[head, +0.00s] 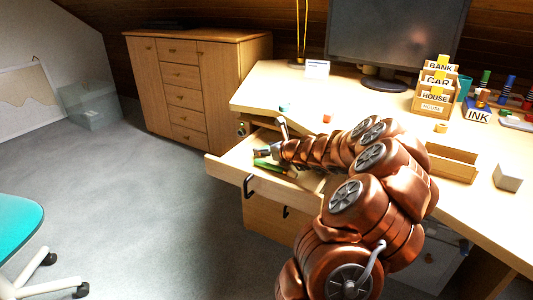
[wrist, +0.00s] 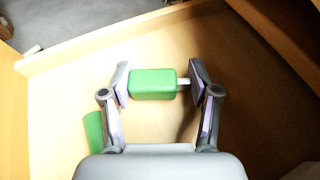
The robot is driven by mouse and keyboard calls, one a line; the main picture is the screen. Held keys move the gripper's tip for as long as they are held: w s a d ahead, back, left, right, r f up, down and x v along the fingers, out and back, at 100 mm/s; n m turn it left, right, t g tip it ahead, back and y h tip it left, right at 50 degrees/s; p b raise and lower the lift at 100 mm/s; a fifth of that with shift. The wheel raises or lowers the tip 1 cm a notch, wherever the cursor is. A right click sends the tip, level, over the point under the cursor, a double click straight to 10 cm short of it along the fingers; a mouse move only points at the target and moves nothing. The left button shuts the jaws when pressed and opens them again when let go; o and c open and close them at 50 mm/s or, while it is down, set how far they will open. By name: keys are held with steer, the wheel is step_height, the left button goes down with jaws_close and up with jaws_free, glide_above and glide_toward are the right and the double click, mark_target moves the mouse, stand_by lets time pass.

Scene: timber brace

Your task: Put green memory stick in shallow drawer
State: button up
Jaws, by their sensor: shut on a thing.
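The green memory stick (wrist: 150,84) lies crosswise between my gripper's fingers (wrist: 158,82) in the wrist view. One finger presses its green end and the other its pale metal plug. My gripper is shut on it, over the light wooden floor of an open drawer (wrist: 95,43). I cannot tell whether the stick touches that floor. In the head view my gripper (head: 270,143) is at the open desk drawer (head: 228,168), and the stick cannot be made out clearly there.
Another green object (wrist: 94,131) lies in the drawer, left of my gripper. The desk top (head: 262,92) above carries a monitor (head: 390,38), letter holder (head: 434,98) and wooden tray (head: 452,163).

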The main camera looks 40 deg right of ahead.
stand_by(0.3)
steer(key=o, duration=0.9)
steer(key=shift+f, duration=0.1)
steer(key=shift+o, duration=0.2)
steer(key=shift+s+r, duration=0.1)
steer(key=shift+r, duration=0.2)
steer(key=p+v, duration=0.4)
steer(key=v, duration=0.7)
steer(key=shift+s+r, duration=0.1)
steer(key=shift+s, duration=0.25)
